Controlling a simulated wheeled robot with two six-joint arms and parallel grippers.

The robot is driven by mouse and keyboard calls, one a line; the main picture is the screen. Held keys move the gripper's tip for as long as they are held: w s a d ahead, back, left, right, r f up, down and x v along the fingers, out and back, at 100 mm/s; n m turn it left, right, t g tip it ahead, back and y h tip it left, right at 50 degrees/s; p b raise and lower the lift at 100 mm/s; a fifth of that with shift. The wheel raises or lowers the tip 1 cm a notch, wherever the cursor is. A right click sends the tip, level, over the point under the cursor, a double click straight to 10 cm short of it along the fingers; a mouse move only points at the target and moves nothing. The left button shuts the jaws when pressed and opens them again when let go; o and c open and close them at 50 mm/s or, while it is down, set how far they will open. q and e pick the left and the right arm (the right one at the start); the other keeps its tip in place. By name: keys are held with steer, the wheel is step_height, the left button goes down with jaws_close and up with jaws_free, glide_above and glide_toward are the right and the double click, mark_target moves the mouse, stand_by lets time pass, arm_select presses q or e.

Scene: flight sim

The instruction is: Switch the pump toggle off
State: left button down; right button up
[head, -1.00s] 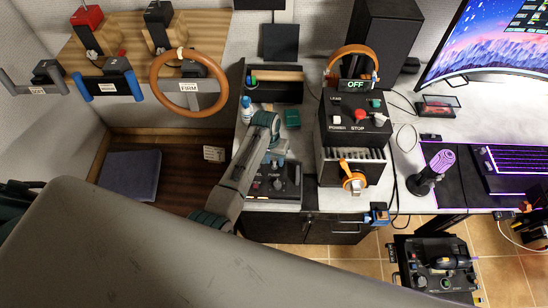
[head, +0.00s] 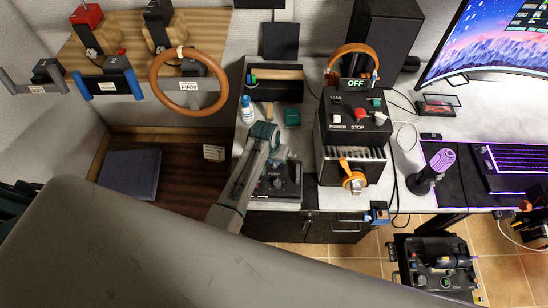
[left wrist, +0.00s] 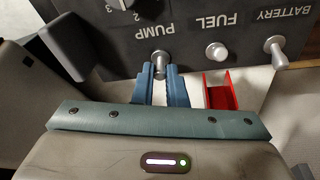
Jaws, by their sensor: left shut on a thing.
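The black switch panel (head: 282,187) lies on the desk's left part in the head view, with my left arm reaching over it. In the left wrist view the panel (left wrist: 210,30) shows upside-down labels PUMP, FUEL and BATTERY. The metal pump toggle (left wrist: 161,57) stands by the PUMP label. My left gripper (left wrist: 162,72) is shut on it, with a blue finger on each side. In the head view the left gripper (head: 277,165) is small and partly hidden. My right gripper is not in view.
In the left wrist view, the fuel toggle (left wrist: 216,51) and battery toggle (left wrist: 275,45) stand to the right, with a red guard (left wrist: 221,92) close to the fingers. A control box (head: 355,120) with an OFF display stands right of the panel. A small bottle (head: 247,110) stands behind.

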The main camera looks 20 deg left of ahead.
arm_select(q)
steer(key=t, duration=0.1)
steer(key=s+t, duration=0.1)
steer(key=t, duration=0.1)
steer(key=shift+s+d+f+y, duration=0.15)
steer(key=shift+s+d+y, duration=0.1)
steer(key=shift+y, duration=0.15)
steer(key=shift+s+f+t+b, duration=0.15)
steer(key=shift+t+b, duration=0.35)
steer(key=shift+t, duration=0.5)
steer(key=shift+s+d+m+t+y+b, duration=0.1)
steer(key=shift+s+m+t+y+b, duration=0.25)
steer(key=shift+t+b, duration=0.6)
steer(key=shift+t, duration=0.25)
steer(key=c, duration=1.5)
jaws_free()
steer(key=shift+o, duration=0.2)
